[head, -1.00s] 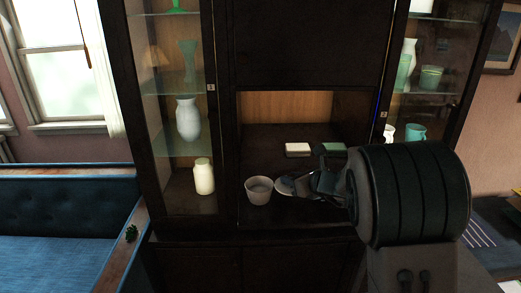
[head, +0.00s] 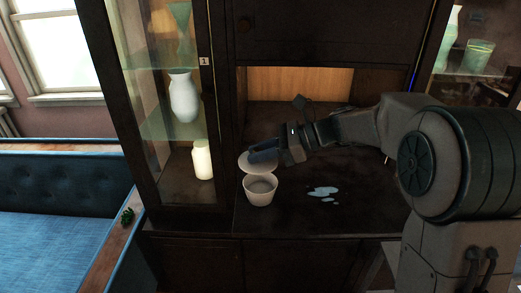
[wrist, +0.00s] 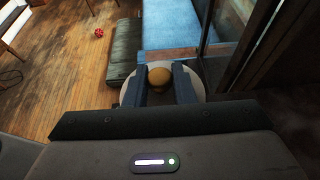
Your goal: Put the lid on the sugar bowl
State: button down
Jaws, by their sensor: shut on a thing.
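The sugar bowl (head: 259,195), pale grey and open at the top, stands upright on the dark cabinet counter in the head view. My gripper (head: 263,156) is shut on the knob of the pale round lid (head: 256,168). In the wrist view the golden-brown knob (wrist: 159,76) sits between my two blue fingers (wrist: 159,85), with the lid's rim (wrist: 203,88) showing around them. In the head view the lid appears just above and behind the bowl's far rim; I cannot tell the gap. The bowl does not show in the wrist view.
A pale blue puddle (head: 322,192) lies on the counter right of the bowl. The glass-fronted cabinet section at left holds a white vase (head: 182,97) and a cream jar (head: 202,160). A blue sofa (head: 50,235) stands at left. The counter's front right is clear.

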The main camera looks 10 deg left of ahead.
jog(key=shift+w+d+p, duration=0.15)
jog(key=shift+d+p, duration=0.05)
jog(key=shift+p, duration=0.1)
jog(key=b, duration=0.3)
send_over(262, 190)
jog(key=shift+f, duration=2.55)
jog(key=shift+p, duration=0.55)
jog(key=shift+f, duration=0.25)
jog(key=shift+f+b, duration=0.35)
jog(key=shift+f, duration=0.05)
jog(key=c, duration=1.1)
grip_release()
jog(key=shift+r, duration=0.1)
jog(key=shift+c, duration=0.2)
